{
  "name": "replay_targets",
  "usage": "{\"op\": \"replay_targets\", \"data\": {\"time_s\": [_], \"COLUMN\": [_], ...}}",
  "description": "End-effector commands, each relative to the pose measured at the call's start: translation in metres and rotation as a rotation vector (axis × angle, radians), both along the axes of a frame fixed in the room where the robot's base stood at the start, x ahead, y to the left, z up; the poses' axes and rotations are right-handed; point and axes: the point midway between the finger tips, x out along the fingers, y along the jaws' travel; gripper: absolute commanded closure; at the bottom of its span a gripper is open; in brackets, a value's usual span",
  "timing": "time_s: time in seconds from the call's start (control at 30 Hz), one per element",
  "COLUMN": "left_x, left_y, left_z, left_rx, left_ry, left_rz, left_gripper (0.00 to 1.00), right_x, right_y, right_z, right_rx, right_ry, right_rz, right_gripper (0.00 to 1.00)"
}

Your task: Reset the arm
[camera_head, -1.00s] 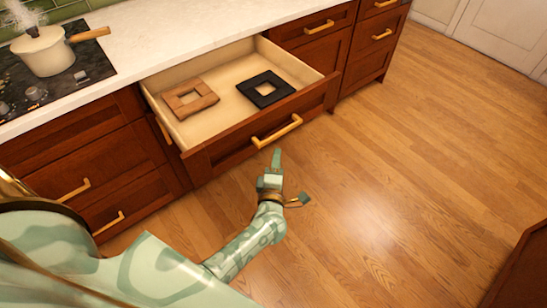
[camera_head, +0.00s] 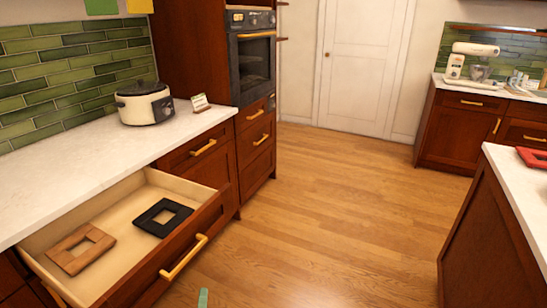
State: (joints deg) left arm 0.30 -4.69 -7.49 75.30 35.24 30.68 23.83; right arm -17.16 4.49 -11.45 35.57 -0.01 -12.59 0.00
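Only a small green fingertip of my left gripper (camera_head: 203,298) shows at the bottom edge, in front of the open drawer (camera_head: 150,195). The rest of that gripper and its arm lie below the picture, so its opening is hidden. It is apart from the drawer's brass handle (camera_head: 184,257). My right gripper is not in view.
The drawer stands pulled out and holds a wooden square frame (camera_head: 68,262) and a black one (camera_head: 163,230). A slow cooker (camera_head: 144,104) stands on the white counter (camera_head: 75,165). An island (camera_head: 490,235) stands at right. The wooden floor (camera_head: 330,220) between is clear.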

Motion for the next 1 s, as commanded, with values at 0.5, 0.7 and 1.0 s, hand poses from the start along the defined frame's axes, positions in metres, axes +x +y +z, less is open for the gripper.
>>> {"op": "replay_targets", "data": {"time_s": [0.5,0.7,1.0], "left_x": [-0.151,-0.194,-0.239], "left_y": [0.007,0.047,0.091], "left_z": [0.011,0.031,0.047], "left_rx": [1.48,1.746,1.958], "left_ry": [0.689,0.911,1.177], "left_rz": [-0.814,-0.9,-1.001], "left_gripper": [0.64,0.64,0.64], "right_x": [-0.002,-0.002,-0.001], "right_y": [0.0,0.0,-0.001], "right_z": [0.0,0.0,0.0], "right_rx": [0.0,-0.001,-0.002], "right_ry": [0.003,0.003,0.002], "right_rz": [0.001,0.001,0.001], "right_gripper": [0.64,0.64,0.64]}}
